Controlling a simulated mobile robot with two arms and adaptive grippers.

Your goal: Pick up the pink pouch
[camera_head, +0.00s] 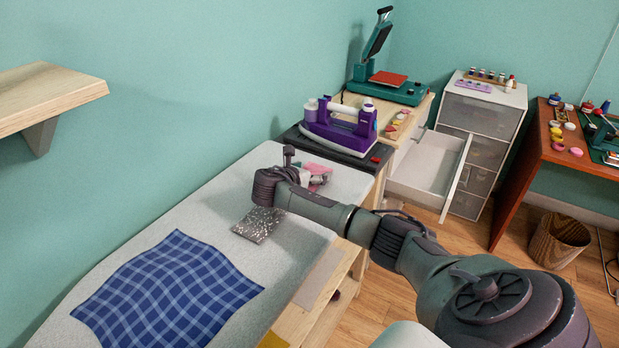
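A pink pouch (320,174) lies at the far right end of the light grey ironing surface (215,205), partly hidden behind my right arm. My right gripper (290,160) is close to its left side, at the far end of my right arm. The wrist hides most of the fingers, so I cannot tell whether they are open or touch the pouch. My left gripper is not in view.
A silver glittery pouch (258,225) lies just below my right wrist. A blue checked cloth (170,292) covers the near left. A purple iron (342,130) stands behind the pink pouch. An open white drawer (425,170) juts out at right. A wooden shelf (45,95) sticks out upper left.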

